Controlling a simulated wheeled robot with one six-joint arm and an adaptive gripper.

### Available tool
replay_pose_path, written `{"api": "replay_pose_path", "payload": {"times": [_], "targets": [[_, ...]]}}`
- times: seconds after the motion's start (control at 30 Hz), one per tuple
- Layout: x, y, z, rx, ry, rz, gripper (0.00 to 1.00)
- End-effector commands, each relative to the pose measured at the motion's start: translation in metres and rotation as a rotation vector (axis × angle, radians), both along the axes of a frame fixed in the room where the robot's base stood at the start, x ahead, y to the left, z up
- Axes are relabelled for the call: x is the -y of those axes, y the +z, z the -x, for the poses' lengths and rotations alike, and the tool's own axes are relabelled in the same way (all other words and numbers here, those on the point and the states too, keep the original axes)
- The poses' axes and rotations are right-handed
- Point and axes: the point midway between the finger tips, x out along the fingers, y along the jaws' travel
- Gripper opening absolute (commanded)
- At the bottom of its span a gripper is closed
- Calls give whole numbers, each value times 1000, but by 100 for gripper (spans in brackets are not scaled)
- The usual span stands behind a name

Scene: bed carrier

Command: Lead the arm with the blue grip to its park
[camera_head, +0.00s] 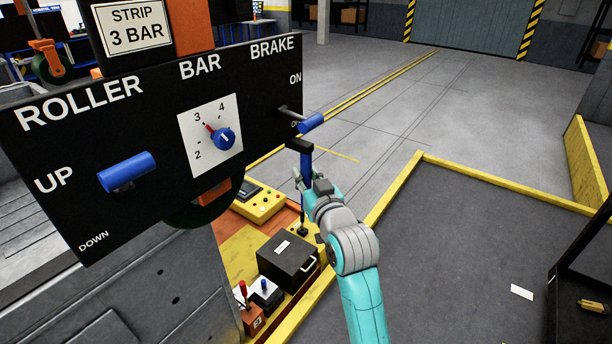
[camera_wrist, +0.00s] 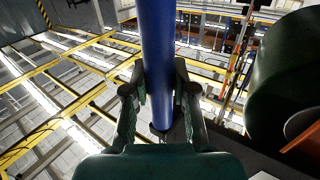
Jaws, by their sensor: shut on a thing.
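The blue grip (camera_head: 306,163) is an upright blue rod below a black arm end (camera_head: 299,146), just right of the black control panel. It fills the middle of the wrist view as a thick blue bar (camera_wrist: 158,60). My gripper (camera_head: 308,182) is shut on the grip, with one finger on each side of it in the wrist view (camera_wrist: 157,95). Most of the arm that bears the grip is hidden behind the panel. I cannot make out its park.
The panel (camera_head: 160,225) carries a blue roller lever (camera_head: 127,172), a BAR knob (camera_head: 224,139) and a blue brake lever (camera_head: 311,123) close above my gripper. Below stand a black box (camera_head: 285,262) and a yellow pendant (camera_head: 262,205). A yellow curb (camera_head: 400,190) runs right; open floor lies beyond.

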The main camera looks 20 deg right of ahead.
Motion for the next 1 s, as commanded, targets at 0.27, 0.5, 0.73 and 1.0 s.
{"api": "replay_pose_path", "payload": {"times": [0.27,0.5,0.73,1.0], "targets": [[10,1,-7,1,-4,1,0],[54,1,-37,1,-9,1,0],[113,2,-79,1,-9,1,0],[168,2,-120,1,-6,1,0]]}}
